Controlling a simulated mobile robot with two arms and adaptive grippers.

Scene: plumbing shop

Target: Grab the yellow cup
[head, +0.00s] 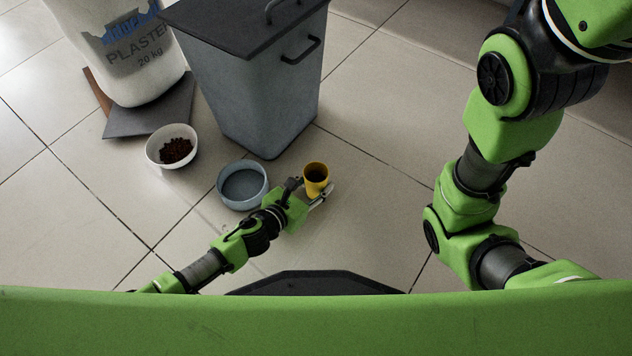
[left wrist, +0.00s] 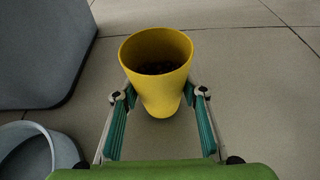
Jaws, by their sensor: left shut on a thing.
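The yellow cup (head: 316,176) stands upright on the tiled floor, in front of the grey bin. It has dark contents, which also show in the left wrist view inside the cup (left wrist: 157,85). My left gripper (head: 312,191) is at the cup, with its fingers on either side of the cup's lower part. In the left wrist view my left gripper (left wrist: 158,112) is shut on the cup. My right arm (head: 480,180) shows at the right of the head view, but its gripper is out of view.
A grey-blue bowl (head: 242,203) lies just left of the cup. A white bowl (head: 150,151) with brown bits stands farther left. A tall grey bin (head: 255,95) with handles stands behind the cup. A plaster sack (head: 125,60) is at the back left. Floor right of the cup is clear.

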